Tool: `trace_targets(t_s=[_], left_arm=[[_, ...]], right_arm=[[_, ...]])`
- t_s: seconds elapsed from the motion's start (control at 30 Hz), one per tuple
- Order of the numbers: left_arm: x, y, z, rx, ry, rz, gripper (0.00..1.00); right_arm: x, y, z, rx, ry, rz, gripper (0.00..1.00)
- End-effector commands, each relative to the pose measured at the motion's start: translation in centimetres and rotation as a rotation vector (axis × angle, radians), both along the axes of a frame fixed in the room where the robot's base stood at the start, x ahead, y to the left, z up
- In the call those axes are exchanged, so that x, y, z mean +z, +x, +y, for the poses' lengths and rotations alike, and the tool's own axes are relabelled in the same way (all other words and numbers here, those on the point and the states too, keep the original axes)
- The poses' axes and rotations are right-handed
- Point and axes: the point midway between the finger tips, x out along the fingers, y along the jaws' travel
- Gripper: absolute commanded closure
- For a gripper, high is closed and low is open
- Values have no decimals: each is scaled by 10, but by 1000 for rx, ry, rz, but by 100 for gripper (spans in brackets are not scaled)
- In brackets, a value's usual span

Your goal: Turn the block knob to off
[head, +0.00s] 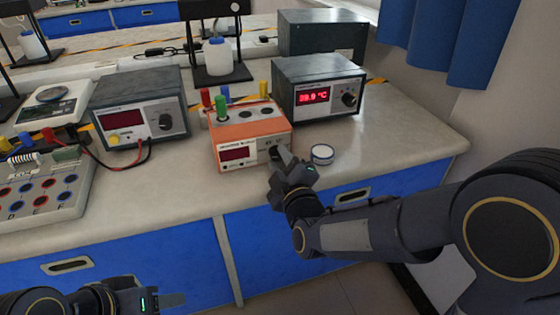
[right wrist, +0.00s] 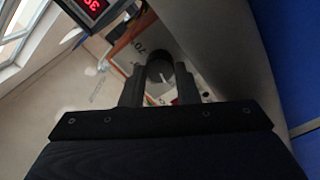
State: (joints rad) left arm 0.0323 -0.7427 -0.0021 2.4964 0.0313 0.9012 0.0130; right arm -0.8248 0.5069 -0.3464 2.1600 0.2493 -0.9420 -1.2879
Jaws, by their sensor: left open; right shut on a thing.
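The block heater (head: 235,135) is an orange-topped unit with a white front and a dark red display, standing near the bench's front edge. Its dark block knob is at the right of the front panel, mostly hidden by my right gripper (head: 283,157) in the head view. In the right wrist view the round black knob (right wrist: 160,68) with a white pointer line sits between the fingers of my right gripper (right wrist: 158,90), which is shut on it. My left gripper (head: 158,301) is open and empty, low in front of the blue drawers.
A grey unit (head: 318,88) with a lit red display and its own knob stands behind right. A small white round container (head: 322,154) sits just right of my right gripper. Another grey power unit (head: 140,108) with cables stands to the left. Coloured tubes stand in the block's top.

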Motion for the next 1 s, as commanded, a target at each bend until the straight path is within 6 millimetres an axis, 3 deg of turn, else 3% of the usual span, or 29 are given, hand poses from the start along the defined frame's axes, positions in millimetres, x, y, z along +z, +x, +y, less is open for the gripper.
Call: trace_targets(t_s=[0.1,0.13,0.3,0.77,1.0], left_arm=[[0,0,0,0,0,0,50],[0,0,0,0,0,0,50],[0,0,0,0,0,0,50],[-1,0,0,0,0,0,50],[-17,0,0,0,0,0,50]], right_arm=[[-1,0,1,2,-3,1,94],[-1,0,1,2,-3,2,70],[-1,0,0,1,-1,1,50],[-3,-1,0,2,12,9,50],[-5,0,-1,0,253,85,50]])
